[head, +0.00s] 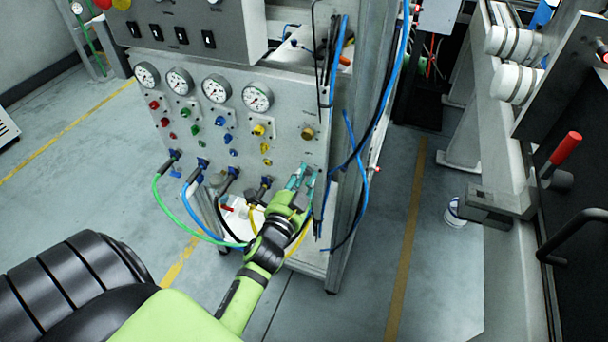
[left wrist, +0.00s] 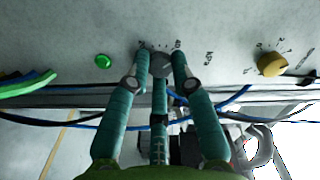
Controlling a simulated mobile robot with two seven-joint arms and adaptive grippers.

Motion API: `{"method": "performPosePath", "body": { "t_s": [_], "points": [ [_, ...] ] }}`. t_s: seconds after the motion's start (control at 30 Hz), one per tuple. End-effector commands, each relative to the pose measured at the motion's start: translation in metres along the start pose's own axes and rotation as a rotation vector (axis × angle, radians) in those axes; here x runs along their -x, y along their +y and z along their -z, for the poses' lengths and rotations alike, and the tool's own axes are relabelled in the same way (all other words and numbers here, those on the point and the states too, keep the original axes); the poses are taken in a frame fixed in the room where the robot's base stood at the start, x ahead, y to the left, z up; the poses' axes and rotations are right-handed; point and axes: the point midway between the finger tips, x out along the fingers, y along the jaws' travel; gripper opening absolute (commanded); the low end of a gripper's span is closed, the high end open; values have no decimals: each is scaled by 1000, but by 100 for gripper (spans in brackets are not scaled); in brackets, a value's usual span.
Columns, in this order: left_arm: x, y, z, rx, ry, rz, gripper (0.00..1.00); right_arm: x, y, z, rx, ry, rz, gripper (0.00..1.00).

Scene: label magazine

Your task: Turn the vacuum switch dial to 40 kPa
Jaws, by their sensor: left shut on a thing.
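The fingers of my left gripper (left wrist: 160,68) are closed around the dial, with fingertips near the panel face. In the head view my left gripper (head: 301,177) is at the lower right of the gauge panel (head: 285,103), and its fingers hide the dial there. The dial's pointer setting cannot be read. My right gripper is not in view.
A yellow knob (left wrist: 272,64) and a green button (left wrist: 103,61) flank the dial in the wrist view. Several gauges, including a right-hand gauge (head: 257,97), line the panel. A blue hose (head: 190,212) and other hoses hang beside my arm. Cables run along the frame post (head: 345,235).

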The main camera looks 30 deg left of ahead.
Motion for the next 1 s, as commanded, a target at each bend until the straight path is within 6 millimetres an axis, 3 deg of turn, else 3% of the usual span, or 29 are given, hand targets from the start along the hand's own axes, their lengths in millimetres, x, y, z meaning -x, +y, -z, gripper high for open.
{"method": "performPosePath", "body": {
  "t_s": [0.33,0.83,0.87,0.9,1.0],
  "points": [
    [-1,-3,0,119,0,5,0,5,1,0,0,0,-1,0],
    [-1,-2,-1,133,0,5,0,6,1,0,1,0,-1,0],
    [-1,-2,-1,133,0,5,32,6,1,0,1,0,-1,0],
    [-1,-2,-1,133,0,4,48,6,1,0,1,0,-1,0],
    [0,-1,-1,133,0,3,48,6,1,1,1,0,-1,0]
  ]
}}
